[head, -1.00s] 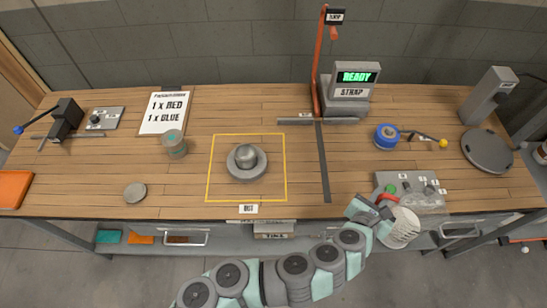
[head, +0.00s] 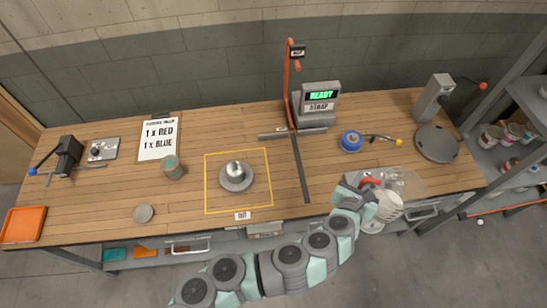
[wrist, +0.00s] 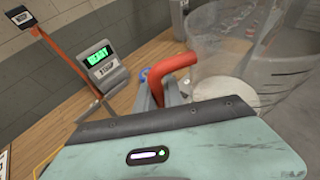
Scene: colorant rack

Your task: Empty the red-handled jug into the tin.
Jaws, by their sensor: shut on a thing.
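The jug is clear-walled and has a red handle (head: 369,182). Its see-through wall (wrist: 255,55) fills the upper right of the wrist view, with a pale round patch showing through it. My gripper (head: 360,188) is shut on the red handle at the right front of the bench. I cannot tell how much is in the jug.
A shiny round metal piece (head: 236,168) sits on a grey disc inside a yellow square. A flat grey disc (head: 143,213) lies near the front edge. A red post and the READY display (head: 320,97) stand at the back. The bench between is mostly clear.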

